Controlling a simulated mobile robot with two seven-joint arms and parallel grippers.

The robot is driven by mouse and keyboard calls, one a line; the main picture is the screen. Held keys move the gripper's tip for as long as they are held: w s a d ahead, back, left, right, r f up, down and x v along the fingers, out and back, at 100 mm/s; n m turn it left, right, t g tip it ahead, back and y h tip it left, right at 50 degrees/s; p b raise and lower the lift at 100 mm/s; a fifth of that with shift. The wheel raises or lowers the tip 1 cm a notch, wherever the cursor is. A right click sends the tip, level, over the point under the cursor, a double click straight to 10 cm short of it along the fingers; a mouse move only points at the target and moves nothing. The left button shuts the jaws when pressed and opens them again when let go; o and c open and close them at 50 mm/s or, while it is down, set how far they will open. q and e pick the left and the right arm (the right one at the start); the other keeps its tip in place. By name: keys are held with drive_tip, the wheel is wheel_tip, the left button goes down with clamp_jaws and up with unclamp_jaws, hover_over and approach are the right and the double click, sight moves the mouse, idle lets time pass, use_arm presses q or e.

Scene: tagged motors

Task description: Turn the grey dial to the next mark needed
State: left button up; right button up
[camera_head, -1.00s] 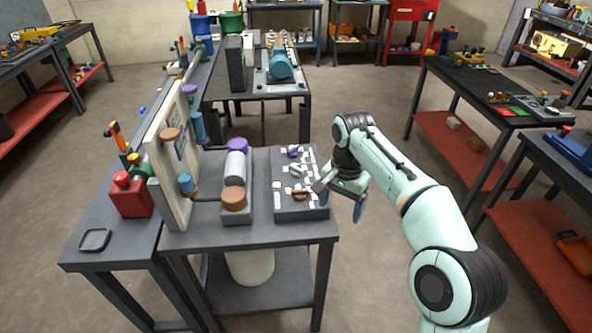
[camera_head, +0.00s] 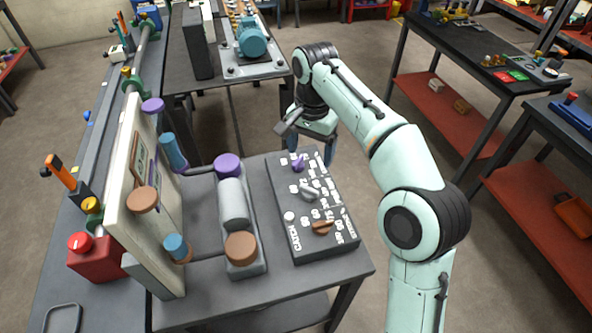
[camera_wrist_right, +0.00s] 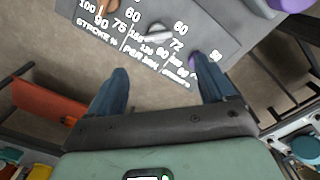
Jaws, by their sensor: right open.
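The grey dial (camera_head: 311,193) is the middle knob on a dark sloped panel (camera_head: 330,247) with white printed marks. A purple dial (camera_head: 298,163) is behind it and an orange-brown dial (camera_head: 322,228) in front. My right gripper (camera_head: 306,141) is open and empty, above the panel's far end, apart from the grey dial. In the right wrist view, the grey dial (camera_wrist_right: 158,32) lies beyond the fingertips (camera_wrist_right: 160,68), with printed numbers 60 and 72 nearby. The dial's exact setting is too small to tell. My left gripper is out of view.
A long grey base (camera_head: 246,268) with a grey cylinder and purple and brown ends stands left of the panel. An upright cream board (camera_head: 160,252) with knobs is farther left. A red box (camera_head: 95,258) stands beyond it. Open floor lies right of the table.

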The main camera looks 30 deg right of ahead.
drive_tip(key=b, duration=0.2)
hover_over(310, 188)
drive_tip(key=f, duration=0.5)
drive_tip(key=shift+s+a+f, duration=0.1)
drive_tip(key=shift+s+f, duration=0.1)
drive_tip(key=shift+f, duration=0.15)
wheel_tip(310, 188, down, 8)
drive_tip(key=shift+w+r+b, duration=0.15)
drive_tip(key=shift+r+b, duration=0.05)
drive_tip(key=shift+b, duration=0.85)
drive_tip(key=c, duration=1.1)
